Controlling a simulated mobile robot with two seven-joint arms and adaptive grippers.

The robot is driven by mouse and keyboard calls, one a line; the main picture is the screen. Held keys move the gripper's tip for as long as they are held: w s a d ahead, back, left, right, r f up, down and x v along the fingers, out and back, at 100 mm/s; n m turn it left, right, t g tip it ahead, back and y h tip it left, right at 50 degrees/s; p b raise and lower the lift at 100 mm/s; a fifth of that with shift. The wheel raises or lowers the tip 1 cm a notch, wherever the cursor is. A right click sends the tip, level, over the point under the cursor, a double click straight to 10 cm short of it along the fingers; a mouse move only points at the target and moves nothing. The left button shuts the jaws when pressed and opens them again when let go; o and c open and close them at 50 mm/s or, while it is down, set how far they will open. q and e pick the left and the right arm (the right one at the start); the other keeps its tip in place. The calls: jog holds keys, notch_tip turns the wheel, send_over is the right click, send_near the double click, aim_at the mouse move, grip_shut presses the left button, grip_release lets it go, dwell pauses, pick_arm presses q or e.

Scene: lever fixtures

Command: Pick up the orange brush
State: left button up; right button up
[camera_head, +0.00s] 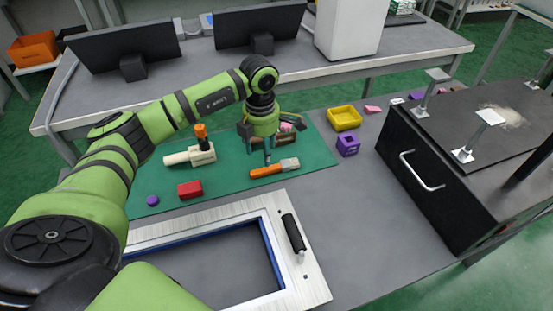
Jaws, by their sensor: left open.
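The orange brush (274,169), orange with a pale section near its right end, lies on the green mat (311,155). My left gripper (267,157) points down just above and behind the brush. Its fingers overlap the brush's back edge in the picture; I cannot tell whether they touch it. The left gripper is open, and nothing shows held in it. My right gripper is not in view.
A beige tool (191,156), a red block (190,189) and a purple piece (152,200) lie left of the brush. A yellow tray (344,118) and purple block (347,146) stand right. A metal frame (316,288) lies in front; a black cabinet (428,185) stands at right.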

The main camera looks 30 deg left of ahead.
aim_at(265, 168)
pick_arm(q)
jog(key=f, duration=0.4)
jog(key=shift+s+d+f, duration=0.25)
jog(key=shift+d+f, duration=0.1)
jog(key=shift+d, duration=0.05)
jog(key=shift+f, duration=0.45)
jog(key=c, duration=1)
